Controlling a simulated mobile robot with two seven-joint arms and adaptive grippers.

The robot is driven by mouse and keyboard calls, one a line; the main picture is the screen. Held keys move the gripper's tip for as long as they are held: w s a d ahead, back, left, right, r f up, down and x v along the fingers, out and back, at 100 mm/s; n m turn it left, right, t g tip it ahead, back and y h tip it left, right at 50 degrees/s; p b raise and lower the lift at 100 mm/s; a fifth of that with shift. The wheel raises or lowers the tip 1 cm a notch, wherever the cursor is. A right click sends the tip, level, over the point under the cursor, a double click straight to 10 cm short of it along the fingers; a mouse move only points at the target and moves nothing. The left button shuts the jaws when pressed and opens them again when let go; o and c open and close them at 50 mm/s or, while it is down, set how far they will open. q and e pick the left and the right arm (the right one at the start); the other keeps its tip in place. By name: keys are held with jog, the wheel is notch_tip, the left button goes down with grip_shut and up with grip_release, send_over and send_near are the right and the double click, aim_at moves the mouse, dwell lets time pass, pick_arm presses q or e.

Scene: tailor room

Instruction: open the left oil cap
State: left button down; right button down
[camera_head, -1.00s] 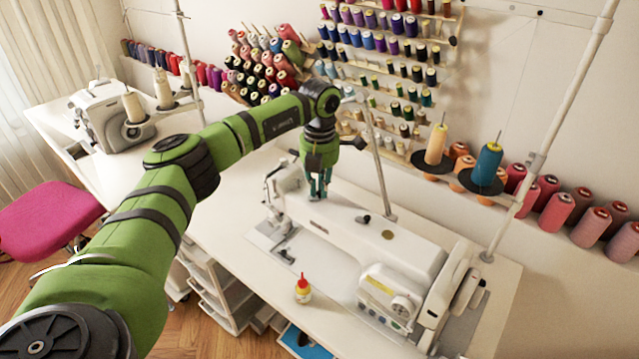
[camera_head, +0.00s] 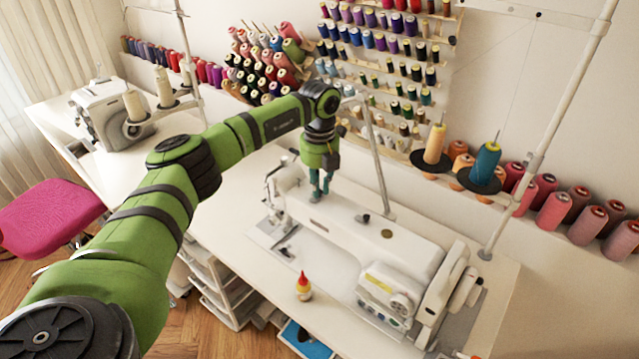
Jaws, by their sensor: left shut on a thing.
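The white sewing machine (camera_head: 345,223) stands on the table at the centre right. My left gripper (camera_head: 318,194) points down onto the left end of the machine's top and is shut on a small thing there. That thing is hidden between the fingertips; by its place it seems to be the left oil cap, but I cannot see whether it is still seated. A small dark piece (camera_head: 362,218) and a round brownish disc (camera_head: 387,234) sit farther right on the machine's top. My right gripper is not in view.
A small bottle with a red tip (camera_head: 303,285) stands on the table (camera_head: 255,280) in front of the machine. A thread stand pole (camera_head: 378,165) rises close behind my gripper. Spool racks (camera_head: 385,85) cover the wall. Another machine (camera_head: 108,112) stands at the left.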

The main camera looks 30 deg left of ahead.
pick_arm(q)
jog(key=shift+r, duration=0.1)
dwell(0.4)
jog(key=c, duration=1.3)
grip_release()
jog(key=shift+o, duration=0.2)
notch_tip(320, 180, up, 12)
